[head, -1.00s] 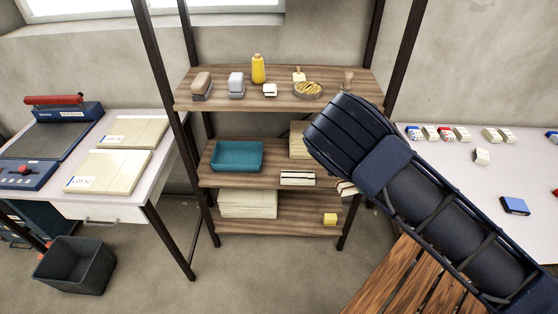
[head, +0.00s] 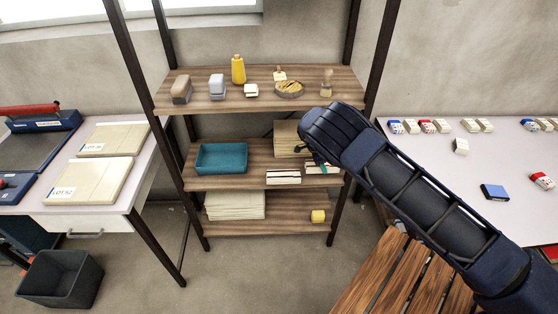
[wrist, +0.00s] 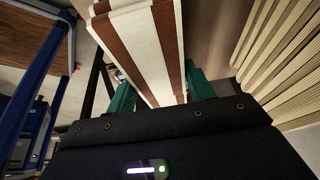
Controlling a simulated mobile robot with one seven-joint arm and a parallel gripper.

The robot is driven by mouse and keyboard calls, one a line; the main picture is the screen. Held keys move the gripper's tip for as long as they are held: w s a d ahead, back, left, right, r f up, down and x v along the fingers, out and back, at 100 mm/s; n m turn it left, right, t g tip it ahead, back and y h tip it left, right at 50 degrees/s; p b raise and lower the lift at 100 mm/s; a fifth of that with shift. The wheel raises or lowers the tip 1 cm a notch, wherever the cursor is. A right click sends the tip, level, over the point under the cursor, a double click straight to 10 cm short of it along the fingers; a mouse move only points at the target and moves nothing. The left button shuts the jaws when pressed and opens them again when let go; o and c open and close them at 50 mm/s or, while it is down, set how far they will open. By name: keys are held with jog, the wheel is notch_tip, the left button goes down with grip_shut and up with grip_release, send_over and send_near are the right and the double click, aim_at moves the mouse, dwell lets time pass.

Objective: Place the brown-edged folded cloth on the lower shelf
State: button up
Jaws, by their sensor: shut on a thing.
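A cream folded cloth with brown bands (wrist: 146,48) fills the middle of the wrist view. My gripper (wrist: 160,98) is shut on it, with a green finger at each side. In the head view my gripper (head: 319,158) shows as a small green part below my arm, at the right end of the rack's middle shelf (head: 235,180). The held cloth shows there too (head: 325,169), partly hidden by my gripper. I cannot tell if it touches the shelf. Another banded folded cloth (head: 283,177) lies just left of it.
A teal tray (head: 221,158) stands on the middle shelf's left, and a cream stack (head: 287,138) behind the cloths. The bottom shelf (head: 285,227) holds a paper stack (head: 236,205) and a yellow item (head: 318,216), with bare wood between. Rack posts (head: 345,205) stand close to my arm.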

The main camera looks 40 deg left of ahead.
jog(key=shift+f, duration=1.35)
jog(key=shift+f, duration=0.15)
jog(key=o, duration=1.1)
jog(key=shift+c, duration=0.2)
jog(key=v, duration=0.5)
jog(key=shift+s+a+r, duration=0.15)
jog(key=shift+a+r, duration=0.05)
jog(key=shift+r, duration=0.05)
jog(key=s+a, duration=0.8)
jog(key=shift+f, duration=0.1)
